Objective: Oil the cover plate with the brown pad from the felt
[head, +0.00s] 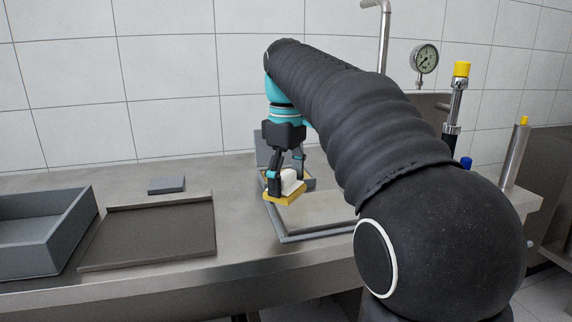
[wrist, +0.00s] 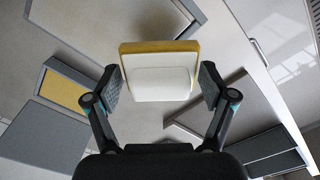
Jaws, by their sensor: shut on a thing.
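My gripper (head: 285,182) is shut on the brown pad (head: 286,197), an ochre pad with a white grip block. The pad also shows in the wrist view (wrist: 158,47), between both fingertips. A pale plate in a grey frame (head: 283,238), seemingly the cover plate, lies to the right of and below the pad; it also shows in the wrist view (wrist: 112,30). The pad looks raised over its near corner; I cannot tell the gap. The ochre felt (wrist: 65,90) lies in a grey box with an open lid (wrist: 40,136), behind my gripper in the head view.
A grey open bin (head: 40,240) and a flat dark tray (head: 150,235) stand on the left of the steel counter. A small grey block (head: 166,184) lies behind them. A gauge (head: 424,59) and yellow-capped pipes stand at the back right. My arm hides much of the right side.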

